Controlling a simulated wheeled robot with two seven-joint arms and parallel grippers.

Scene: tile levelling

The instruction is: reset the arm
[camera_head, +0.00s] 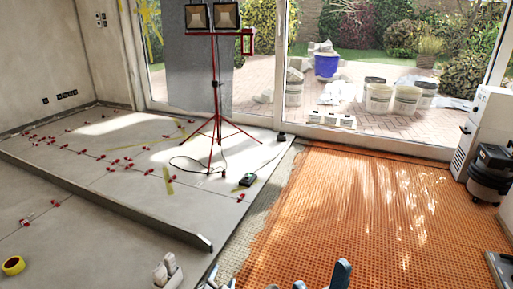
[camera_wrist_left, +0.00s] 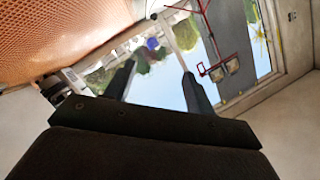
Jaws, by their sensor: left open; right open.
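My left gripper (camera_wrist_left: 159,69) is open and empty in the left wrist view. Its two dark fingers stand apart, with the glass doors and garden seen upside down beyond them. The rest of both arms is below the head view. Neither gripper visibly touches anything.
A red tripod work light (camera_head: 213,100) stands on the grey tiles, which carry several red levelling clips. Orange matting (camera_head: 350,195) covers the right floor. Yellow tape (camera_head: 13,265) lies lower left, and a vacuum (camera_head: 489,172) stands at right. The matting's middle is clear.

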